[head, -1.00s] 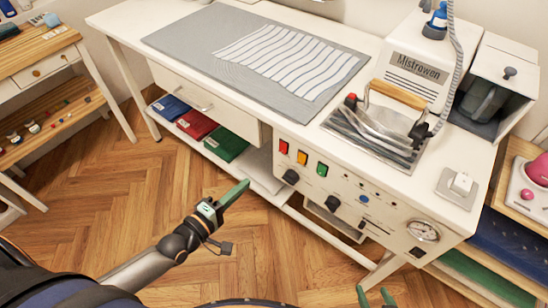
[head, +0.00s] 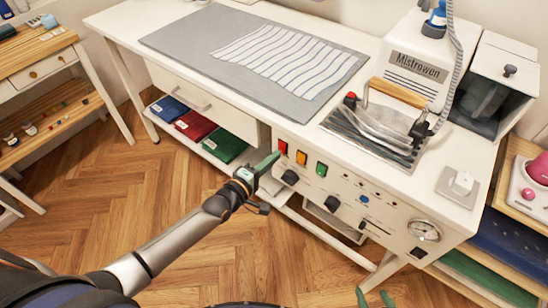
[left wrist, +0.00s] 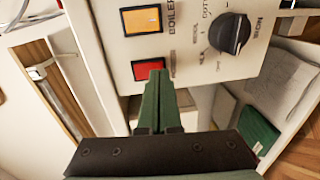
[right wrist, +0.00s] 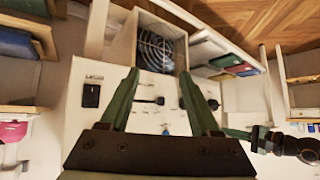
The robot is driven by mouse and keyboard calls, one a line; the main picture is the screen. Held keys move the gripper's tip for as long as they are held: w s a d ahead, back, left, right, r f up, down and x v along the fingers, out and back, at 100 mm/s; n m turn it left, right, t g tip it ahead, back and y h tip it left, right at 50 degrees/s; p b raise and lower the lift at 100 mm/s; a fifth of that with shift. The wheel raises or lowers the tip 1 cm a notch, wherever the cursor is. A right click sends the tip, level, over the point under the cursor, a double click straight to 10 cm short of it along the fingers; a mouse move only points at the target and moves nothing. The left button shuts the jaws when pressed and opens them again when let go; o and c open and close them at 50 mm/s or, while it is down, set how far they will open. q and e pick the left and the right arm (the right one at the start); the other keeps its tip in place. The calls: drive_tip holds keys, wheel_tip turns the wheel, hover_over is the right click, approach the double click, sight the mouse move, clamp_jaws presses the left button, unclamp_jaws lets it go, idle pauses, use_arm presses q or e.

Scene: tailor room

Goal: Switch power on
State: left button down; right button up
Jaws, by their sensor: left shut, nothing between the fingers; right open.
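The red switch (head: 283,147) is at the left end of the ironing station's front panel (head: 340,195), beside an orange switch (head: 302,158) and a green one (head: 321,169). My left gripper (head: 275,158) is shut and empty, its tips right by the red switch. In the left wrist view the tips (left wrist: 156,76) overlap the lower right part of the red switch (left wrist: 144,68); I cannot tell whether they touch it. The label beside it is partly hidden. The orange switch (left wrist: 141,20) there is marked BOILER. My right gripper (right wrist: 160,85) is open and empty, low at the front.
A black knob (head: 290,177) sits just below the switches. A shelf with blue, red and green folded items (head: 225,146) is left of the panel. An iron (head: 385,125) and a boiler (head: 420,65) stand on top. The floor in front is clear.

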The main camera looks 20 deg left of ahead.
use_arm(q)
drive_tip(key=shift+w+d, duration=0.15)
drive_tip(key=shift+w, duration=0.2)
drive_tip(key=shift+f, duration=0.1)
use_arm(e)
drive_tip(key=shift+f, duration=0.1)
